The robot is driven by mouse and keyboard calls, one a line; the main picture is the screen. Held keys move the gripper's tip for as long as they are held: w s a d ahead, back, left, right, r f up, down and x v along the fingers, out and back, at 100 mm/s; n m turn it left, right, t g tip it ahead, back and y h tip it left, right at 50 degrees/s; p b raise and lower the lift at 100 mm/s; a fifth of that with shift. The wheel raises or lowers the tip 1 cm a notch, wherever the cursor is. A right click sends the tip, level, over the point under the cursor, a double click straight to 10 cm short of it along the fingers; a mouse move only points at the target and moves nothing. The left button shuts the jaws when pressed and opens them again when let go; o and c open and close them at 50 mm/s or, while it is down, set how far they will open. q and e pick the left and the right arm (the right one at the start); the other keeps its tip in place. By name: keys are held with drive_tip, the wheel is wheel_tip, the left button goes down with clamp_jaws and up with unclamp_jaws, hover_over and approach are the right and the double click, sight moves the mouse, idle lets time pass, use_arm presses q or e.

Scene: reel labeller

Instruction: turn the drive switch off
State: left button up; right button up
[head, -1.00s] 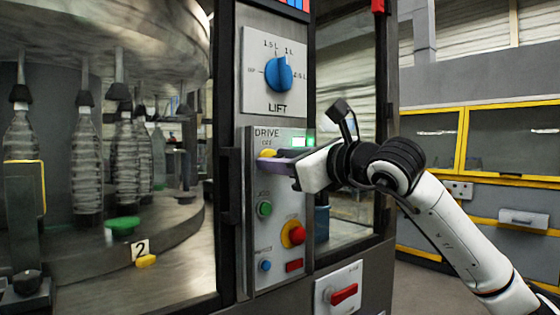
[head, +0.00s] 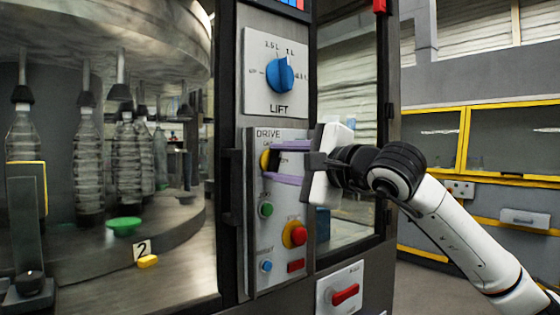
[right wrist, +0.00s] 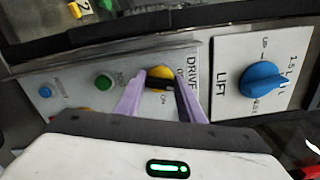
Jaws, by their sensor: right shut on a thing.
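The drive switch, a yellow knob (head: 264,160) with a black handle, sits under the DRIVE label on the grey control panel (head: 257,230). My right gripper (head: 272,163) has come in from the right, and its purple fingers are one above the other at the knob, shut on the switch. In the right wrist view the yellow knob (right wrist: 160,71) and its black handle show between the fingertips of my right gripper (right wrist: 160,90). The fingers partly hide the labels, so I cannot read the switch position for certain. My left gripper is not in view.
The blue LIFT dial (head: 280,75) is above. A green button (head: 266,209), a red-yellow stop button (head: 294,234) and a small blue button (head: 266,266) are below. A red handle (head: 345,293) is lower right. Bottles hang in the machine at left.

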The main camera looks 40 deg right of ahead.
drive_tip(key=n, duration=0.3)
drive_tip(key=shift+f, duration=0.1)
drive_tip(key=shift+n, duration=0.4)
drive_tip(key=o, duration=1)
drive_tip(key=shift+o, duration=0.2)
